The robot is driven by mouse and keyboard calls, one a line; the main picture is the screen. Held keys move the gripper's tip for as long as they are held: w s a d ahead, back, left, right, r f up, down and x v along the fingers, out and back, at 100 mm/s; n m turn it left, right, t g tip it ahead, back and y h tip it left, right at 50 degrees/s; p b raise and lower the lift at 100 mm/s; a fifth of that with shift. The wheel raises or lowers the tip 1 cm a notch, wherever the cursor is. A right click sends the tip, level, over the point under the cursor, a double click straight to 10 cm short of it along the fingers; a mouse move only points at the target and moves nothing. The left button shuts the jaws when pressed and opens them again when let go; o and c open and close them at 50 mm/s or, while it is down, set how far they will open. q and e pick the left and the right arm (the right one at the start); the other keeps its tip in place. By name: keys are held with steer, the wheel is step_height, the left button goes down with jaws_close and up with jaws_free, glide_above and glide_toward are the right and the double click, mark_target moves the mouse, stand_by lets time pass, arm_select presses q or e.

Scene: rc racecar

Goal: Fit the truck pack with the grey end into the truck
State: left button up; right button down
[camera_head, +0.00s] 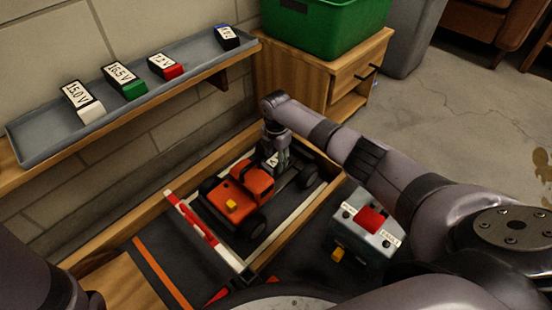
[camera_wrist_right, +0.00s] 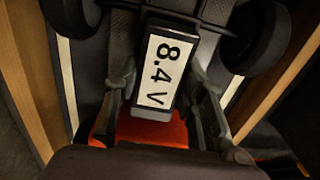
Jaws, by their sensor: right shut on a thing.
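The orange truck (camera_head: 250,187) stands in the wooden-edged bay, with its open dark bed behind the cab. My right gripper (camera_head: 275,158) points down over the bed. In the right wrist view it is shut on a pack labelled 8.4 V (camera_wrist_right: 160,72), with one finger on each side. The pack lies over the truck's dark chassis between two wheels. I cannot tell whether it is seated or just above the bed. My left gripper is not in view.
A grey shelf tray (camera_head: 40,142) holds a white-ended pack (camera_head: 82,98), a green-ended pack (camera_head: 125,80), a red-ended pack (camera_head: 166,66) and a blue-ended pack (camera_head: 227,37). A red-and-white bar (camera_head: 195,222) stands before the truck. A grey box with a red button (camera_head: 371,218) stands right.

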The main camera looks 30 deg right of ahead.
mark_target(276, 159)
steer(key=shift+p, duration=0.55)
stand_by(1.0)
steer(key=shift+f+b, duration=0.8)
steer(key=shift+f, duration=0.1)
steer(key=c, duration=1)
jaws_free()
steer(key=shift+o, duration=0.2)
step_height(276, 159, up, 12)
